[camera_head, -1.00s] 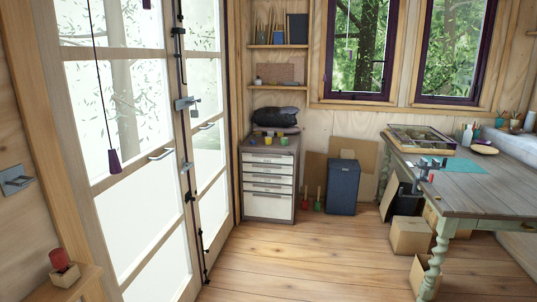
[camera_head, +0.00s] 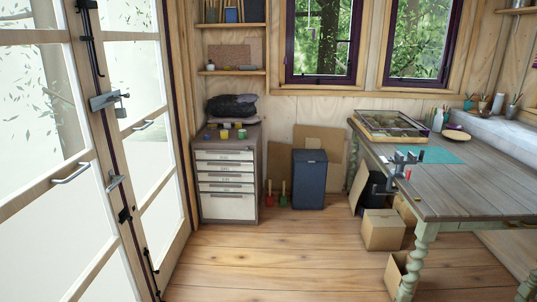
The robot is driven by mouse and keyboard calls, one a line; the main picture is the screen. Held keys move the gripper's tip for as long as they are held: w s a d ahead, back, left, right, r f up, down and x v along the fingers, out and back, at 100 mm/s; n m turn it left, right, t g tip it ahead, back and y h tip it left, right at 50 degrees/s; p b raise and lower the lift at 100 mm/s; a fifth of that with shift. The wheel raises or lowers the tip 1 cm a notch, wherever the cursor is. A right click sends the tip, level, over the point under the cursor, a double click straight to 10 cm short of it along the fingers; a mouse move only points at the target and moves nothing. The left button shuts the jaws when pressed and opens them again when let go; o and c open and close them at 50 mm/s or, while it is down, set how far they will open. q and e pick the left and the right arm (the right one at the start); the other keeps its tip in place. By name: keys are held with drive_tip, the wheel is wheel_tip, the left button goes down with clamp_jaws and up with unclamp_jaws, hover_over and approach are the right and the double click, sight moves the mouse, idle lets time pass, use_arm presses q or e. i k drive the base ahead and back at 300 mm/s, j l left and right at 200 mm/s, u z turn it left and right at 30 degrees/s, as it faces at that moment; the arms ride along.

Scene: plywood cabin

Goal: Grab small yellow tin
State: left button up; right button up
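Several small tins stand on top of the white drawer cabinet (camera_head: 227,207) at the back, left of the middle. One small yellow tin (camera_head: 242,134) stands toward the right side of the cabinet top. Another small tin (camera_head: 224,134), bluish with some yellow, stands just left of it. They are small and far off, so their details are hard to tell. Neither of my grippers is in view.
A dark bundle (camera_head: 232,106) lies behind the tins, below wall shelves (camera_head: 232,72). A blue bin (camera_head: 309,179) stands right of the cabinet. A wooden table (camera_head: 470,185) with cardboard boxes (camera_head: 382,230) fills the right. Glass doors (camera_head: 60,150) are left. The floor between is clear.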

sight(224, 133)
drive_tip(key=i, duration=1.4)
drive_tip(key=i+l, duration=0.1)
drive_tip(key=i, duration=0.6)
drive_tip(key=i+l+u, duration=0.1)
drive_tip(key=i, duration=0.6)
drive_tip(key=i+l+u, duration=0.1)
drive_tip(key=i+u, duration=0.3)
drive_tip(key=i+l+u, duration=0.3)
drive_tip(key=u, duration=0.15)
drive_tip(key=i+l+u, duration=0.8)
drive_tip(key=k+l, duration=0.05)
